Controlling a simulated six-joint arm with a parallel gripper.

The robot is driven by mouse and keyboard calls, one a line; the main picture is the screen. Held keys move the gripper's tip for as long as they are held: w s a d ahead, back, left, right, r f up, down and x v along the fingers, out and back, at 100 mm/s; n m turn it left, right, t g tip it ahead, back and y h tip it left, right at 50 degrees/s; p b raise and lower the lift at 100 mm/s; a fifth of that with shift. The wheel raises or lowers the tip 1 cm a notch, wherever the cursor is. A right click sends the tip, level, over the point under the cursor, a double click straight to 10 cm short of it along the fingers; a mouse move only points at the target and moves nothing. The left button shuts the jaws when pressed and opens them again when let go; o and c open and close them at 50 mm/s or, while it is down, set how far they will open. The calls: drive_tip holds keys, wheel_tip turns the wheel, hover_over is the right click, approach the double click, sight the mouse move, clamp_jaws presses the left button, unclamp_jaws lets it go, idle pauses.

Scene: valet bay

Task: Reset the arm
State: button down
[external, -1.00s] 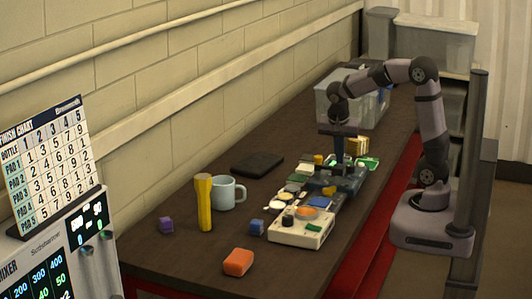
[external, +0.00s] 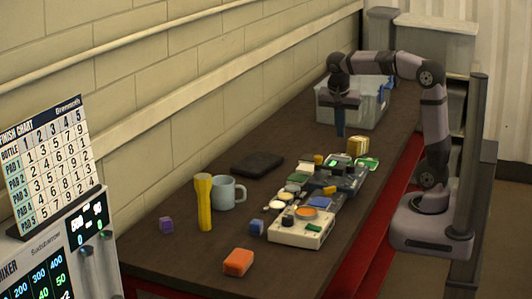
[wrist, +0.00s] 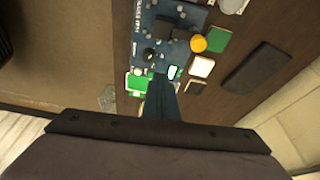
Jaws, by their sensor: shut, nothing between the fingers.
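My gripper (external: 340,132) hangs pointing down above the far part of the dark table, in front of the clear bin. Its fingers are shut together with nothing between them. In the wrist view the closed fingers (wrist: 161,98) reach over the edge of a blue circuit board (wrist: 178,55). In the external view the group of boards and parts (external: 340,175) lies on the table nearer than my gripper, apart from it.
A clear bin (external: 362,112) stands close behind my gripper. A yellow block (external: 357,146) lies near it. Nearer are a black pad (external: 257,164), mug (external: 223,194), yellow flashlight (external: 204,203), white device (external: 300,233) and orange block (external: 238,262). The wall runs along the left.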

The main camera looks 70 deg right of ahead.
idle(0.4)
drive_tip(key=s+a+n+y+p, duration=0.3)
drive_tip(key=s+a+n+p, duration=0.8)
drive_tip(key=a+n+p, duration=0.4)
drive_tip(key=shift+s+f+n+y+p, duration=0.15)
drive_tip(key=shift+s+n+y+p, duration=0.25)
drive_tip(key=shift+n+p, duration=1.45)
drive_tip(key=shift+w+m+p, duration=0.1)
drive_tip(key=shift+m+p, duration=0.55)
drive_tip(key=shift+m, duration=0.2)
